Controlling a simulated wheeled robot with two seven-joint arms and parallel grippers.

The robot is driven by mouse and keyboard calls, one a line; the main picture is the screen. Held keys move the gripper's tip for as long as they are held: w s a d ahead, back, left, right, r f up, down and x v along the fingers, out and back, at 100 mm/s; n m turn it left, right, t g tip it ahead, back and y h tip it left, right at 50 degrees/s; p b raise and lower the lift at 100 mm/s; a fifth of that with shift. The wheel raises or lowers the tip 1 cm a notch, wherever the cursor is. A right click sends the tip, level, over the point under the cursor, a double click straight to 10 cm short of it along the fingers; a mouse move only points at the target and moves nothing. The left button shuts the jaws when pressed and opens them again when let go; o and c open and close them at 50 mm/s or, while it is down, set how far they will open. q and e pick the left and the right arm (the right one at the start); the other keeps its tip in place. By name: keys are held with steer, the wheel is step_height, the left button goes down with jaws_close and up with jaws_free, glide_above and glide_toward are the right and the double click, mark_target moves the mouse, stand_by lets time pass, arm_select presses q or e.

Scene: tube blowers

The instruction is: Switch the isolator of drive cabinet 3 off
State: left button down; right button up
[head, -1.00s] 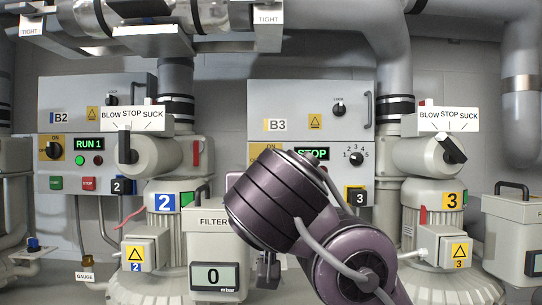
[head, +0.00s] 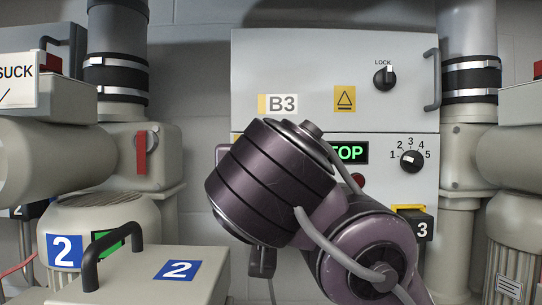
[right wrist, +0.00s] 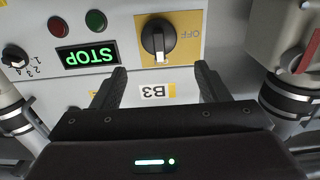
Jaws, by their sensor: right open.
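Drive cabinet 3, marked B3 (head: 337,55), stands ahead in the head view. Its isolator (right wrist: 157,40) is a black rotary knob on a yellow plate, seen upside down in the right wrist view. The knob's white mark runs up and down in that picture, and the OFF lettering lies to its right. My right gripper (right wrist: 160,76) is open and empty, with its fingers spread below the knob in that picture, apart from it. In the head view my right arm covers the isolator, and the gripper fingers are hidden. My left gripper is not in view.
The lit STOP display (head: 349,152), a 1–5 selector (head: 411,161) and a LOCK knob (head: 385,78) share the cabinet front. A black box marked 3 (head: 421,229) is at its lower right. A filter box marked 2 (head: 140,277) and blower 2 stand close at left.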

steer(key=w+p, duration=0.3)
steer(key=w, duration=0.4)
steer(key=shift+w+p, duration=0.15)
steer(key=shift+p, duration=0.2)
steer(key=shift+c, duration=2.5)
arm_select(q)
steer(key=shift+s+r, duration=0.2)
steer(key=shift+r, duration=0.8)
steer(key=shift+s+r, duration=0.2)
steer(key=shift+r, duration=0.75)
arm_select(e)
steer(key=c, duration=0.4)
